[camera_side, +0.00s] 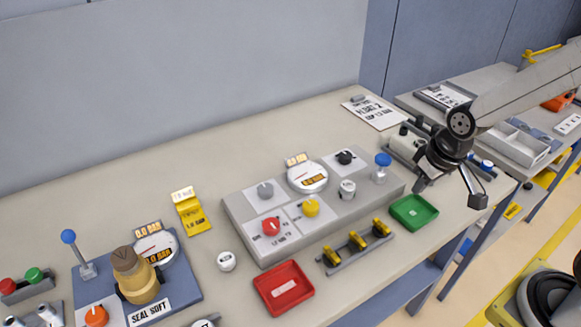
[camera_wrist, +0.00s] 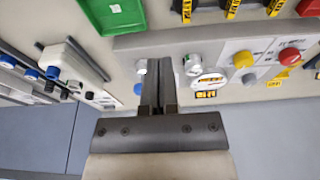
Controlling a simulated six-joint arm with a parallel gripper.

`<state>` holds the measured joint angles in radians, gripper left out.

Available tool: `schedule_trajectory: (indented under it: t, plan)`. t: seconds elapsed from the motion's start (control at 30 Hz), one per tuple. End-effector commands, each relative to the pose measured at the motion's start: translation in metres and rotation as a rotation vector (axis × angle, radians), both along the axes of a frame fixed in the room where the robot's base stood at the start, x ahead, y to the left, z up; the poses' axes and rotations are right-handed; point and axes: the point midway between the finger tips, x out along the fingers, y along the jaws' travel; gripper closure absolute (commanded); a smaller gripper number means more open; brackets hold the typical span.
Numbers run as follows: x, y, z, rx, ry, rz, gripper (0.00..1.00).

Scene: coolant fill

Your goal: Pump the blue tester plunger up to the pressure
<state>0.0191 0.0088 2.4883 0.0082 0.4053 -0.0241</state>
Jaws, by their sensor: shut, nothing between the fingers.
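The blue tester plunger (camera_side: 383,160) has a round blue cap on a pale post at the right end of the grey control panel (camera_side: 240,220). In the wrist view its blue cap (camera_wrist: 138,88) shows just left of my fingers. My gripper (camera_side: 420,184) is shut and empty, to the right of the plunger in the side view and apart from it there. It also shows in the wrist view (camera_wrist: 170,62), fingers together. The round white gauge (camera_side: 307,177) stands on the panel; its small orange display is too small to read.
The panel also carries red (camera_side: 271,226), yellow (camera_side: 311,207) and black (camera_side: 345,157) knobs. A green tray (camera_side: 414,212), a red tray (camera_side: 283,290) and a rack of yellow-black clips (camera_side: 356,242) lie in front. A printed sheet (camera_side: 374,112) lies behind.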

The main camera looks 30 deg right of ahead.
Motion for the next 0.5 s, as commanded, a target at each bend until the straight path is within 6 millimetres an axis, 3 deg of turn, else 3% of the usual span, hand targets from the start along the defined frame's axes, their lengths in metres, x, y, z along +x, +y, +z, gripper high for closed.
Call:
schedule_trajectory:
  t: [0.5]
  plan:
    - [0.085, -0.035, 0.081, 0.0, -0.038, -0.004, 1.0]
